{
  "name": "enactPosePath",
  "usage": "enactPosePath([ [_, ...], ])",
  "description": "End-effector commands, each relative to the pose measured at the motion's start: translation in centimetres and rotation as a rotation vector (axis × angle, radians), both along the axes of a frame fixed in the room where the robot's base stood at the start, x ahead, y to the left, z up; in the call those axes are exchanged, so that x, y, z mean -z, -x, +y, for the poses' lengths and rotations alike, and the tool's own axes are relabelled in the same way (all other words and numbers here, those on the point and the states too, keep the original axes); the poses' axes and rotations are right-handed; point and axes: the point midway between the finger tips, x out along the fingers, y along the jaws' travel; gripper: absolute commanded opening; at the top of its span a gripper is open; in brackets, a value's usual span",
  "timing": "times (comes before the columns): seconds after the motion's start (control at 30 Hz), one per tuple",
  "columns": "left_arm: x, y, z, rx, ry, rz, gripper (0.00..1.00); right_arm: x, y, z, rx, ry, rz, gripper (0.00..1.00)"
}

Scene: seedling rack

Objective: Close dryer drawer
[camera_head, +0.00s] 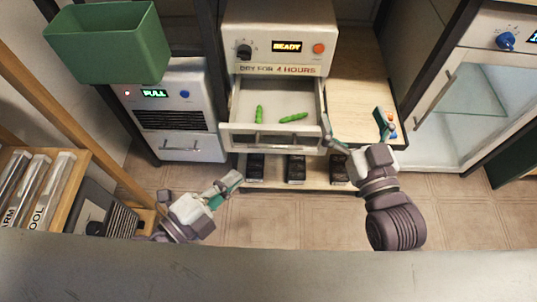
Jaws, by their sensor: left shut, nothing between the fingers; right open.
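The dryer (279,38) stands at the centre back, with a "READY" display and a "DRY FOR 4 HOURS" label. Its drawer (268,139) is pulled out toward me and holds two green pods (293,118). My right gripper (355,128) is open at the drawer's right side, with one finger close to the front right corner; I cannot tell whether it touches. Its other finger is over the wooden board at the right. My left gripper (230,184) is shut and empty, low and left of the drawer front, apart from it.
Several black items (295,169) sit on the shelf below the drawer. A cabinet with a glass door (470,95) is at the right. A rack of labelled tubes (40,190) is at the lower left. The floor ahead is clear.

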Motion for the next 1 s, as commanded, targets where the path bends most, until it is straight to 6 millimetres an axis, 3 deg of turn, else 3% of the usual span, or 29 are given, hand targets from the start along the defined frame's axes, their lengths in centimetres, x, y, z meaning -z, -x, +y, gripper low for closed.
enactPosePath([
  [0.1,1.6,1.8,-0.3,0.089,-0.113,-0.038,0.0,-0.4,-0.1,0.1,-0.001,-0.005,-0.02,1.0],
  [0.27,2.1,2.4,-0.5,0.12,-0.154,-0.054,0.0,-0.5,-0.2,0.1,-0.001,-0.002,-0.013,1.0],
  [0.67,2.1,0.8,-1.9,0.116,-0.15,-0.055,0.0,6.7,1.6,-1.5,0.027,0.104,0.411,1.0],
  [1.0,2.5,-0.8,-3.6,0.115,-0.149,-0.056,0.0,12.1,6.2,-3.6,0.052,0.192,0.794,1.0],
])
